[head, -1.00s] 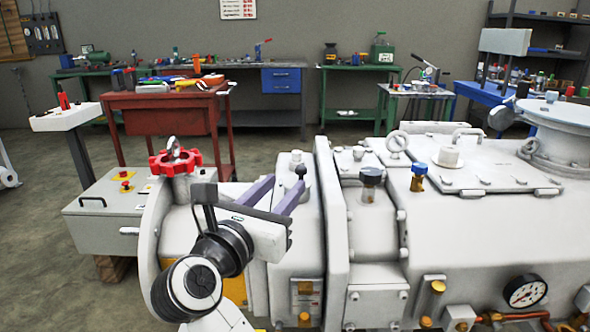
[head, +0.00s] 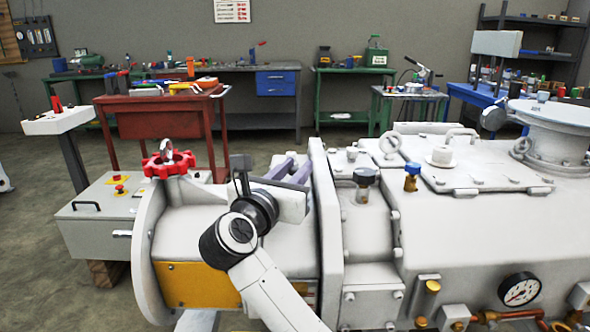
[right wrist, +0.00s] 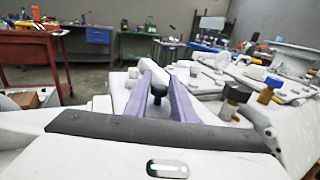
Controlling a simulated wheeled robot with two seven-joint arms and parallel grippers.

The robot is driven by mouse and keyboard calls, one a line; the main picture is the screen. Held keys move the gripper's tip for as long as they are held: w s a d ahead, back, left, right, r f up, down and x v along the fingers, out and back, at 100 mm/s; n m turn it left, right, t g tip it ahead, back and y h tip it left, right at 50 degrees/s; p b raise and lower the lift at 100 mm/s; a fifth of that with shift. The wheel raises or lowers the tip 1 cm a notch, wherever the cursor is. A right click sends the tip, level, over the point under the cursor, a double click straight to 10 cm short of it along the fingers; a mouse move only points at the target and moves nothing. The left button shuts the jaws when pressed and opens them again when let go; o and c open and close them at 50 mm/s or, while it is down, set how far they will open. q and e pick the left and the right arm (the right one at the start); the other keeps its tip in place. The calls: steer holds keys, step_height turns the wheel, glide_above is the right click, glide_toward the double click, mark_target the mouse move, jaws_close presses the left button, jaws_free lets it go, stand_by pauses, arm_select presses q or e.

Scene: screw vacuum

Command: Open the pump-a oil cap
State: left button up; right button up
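My right gripper (head: 298,167) is over the left part of the white pump, with its two purple fingers apart and pointing away from the camera. In the right wrist view, a black knob-like cap (right wrist: 158,92) stands between the open fingers, with clear gaps at its sides. I cannot tell whether it is the pump-a oil cap; my gripper hides it in the head view. My left gripper is not in view.
A red handwheel (head: 168,163) is at the pump's left end. A tall white flange (head: 322,220) rises just right of my right gripper. A lifting ring (head: 390,145) and a pressure gauge (head: 519,289) are farther right. A red cart (head: 160,118) stands behind.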

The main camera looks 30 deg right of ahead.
jaws_close()
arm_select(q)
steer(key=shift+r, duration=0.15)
arm_select(e)
steer(key=shift+a, duration=0.1)
steer(key=n+p, duration=0.2)
steer(key=shift+w+a+r+n+t+h, duration=0.2)
steer(key=shift+a+r+n+t+h, duration=0.1)
steer(key=shift+a+r+t, duration=0.1)
steer(key=n, duration=0.1)
steer(key=n+p, duration=0.1)
steer(key=n+t, duration=0.1)
steer(key=shift+w+a+r+h+p, duration=0.3)
steer(key=shift+a+r+p, duration=0.05)
steer(key=shift+a, duration=0.05)
steer(key=shift+w+a+n+p, duration=0.15)
steer(key=shift+n+p, duration=0.15)
steer(key=shift+n, duration=0.2)
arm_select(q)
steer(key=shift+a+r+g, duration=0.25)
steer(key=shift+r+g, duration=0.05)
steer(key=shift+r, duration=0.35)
arm_select(e)
steer(key=shift+a+n+t, duration=0.1)
steer(key=shift+n+t, duration=0.2)
steer(key=shift+t, duration=0.1)
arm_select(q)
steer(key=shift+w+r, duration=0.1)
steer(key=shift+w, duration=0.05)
